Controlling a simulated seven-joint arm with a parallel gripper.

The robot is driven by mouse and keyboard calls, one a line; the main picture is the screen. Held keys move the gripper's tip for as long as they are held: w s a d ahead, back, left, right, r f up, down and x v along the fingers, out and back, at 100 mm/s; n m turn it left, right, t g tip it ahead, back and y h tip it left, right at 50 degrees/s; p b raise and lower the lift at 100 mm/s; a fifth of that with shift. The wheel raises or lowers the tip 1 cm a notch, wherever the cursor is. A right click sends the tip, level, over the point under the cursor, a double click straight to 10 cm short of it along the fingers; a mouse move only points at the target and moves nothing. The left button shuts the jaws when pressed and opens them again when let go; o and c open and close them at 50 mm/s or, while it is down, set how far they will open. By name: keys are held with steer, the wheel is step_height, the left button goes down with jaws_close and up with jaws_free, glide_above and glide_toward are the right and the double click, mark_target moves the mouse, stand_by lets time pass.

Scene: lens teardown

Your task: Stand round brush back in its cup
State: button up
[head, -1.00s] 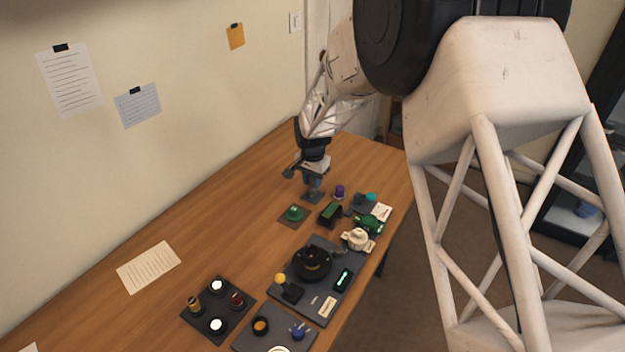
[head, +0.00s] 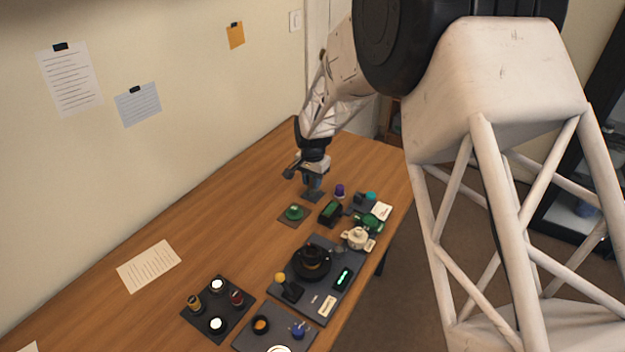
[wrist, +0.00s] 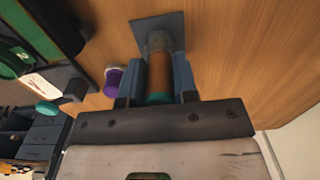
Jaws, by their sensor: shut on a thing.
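My gripper (wrist: 159,78) is shut on the round brush (wrist: 159,73), which shows as a brown shaft with a teal band between the two blue-grey fingers. The brush's far end meets the grey cup (wrist: 157,40), which stands on a dark square base (wrist: 176,20). The brush looks in line with the cup; how deep it sits inside cannot be told.
A purple-topped piece (head: 339,190) stands close to the right of my gripper; it also shows in the wrist view (wrist: 114,82). The table at left is mostly clear.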

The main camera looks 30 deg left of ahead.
steer(key=shift+f, duration=0.25)
steer(key=o, duration=1.5)
steer(key=shift+r, duration=0.1)
steer(key=shift+r, duration=3.4)
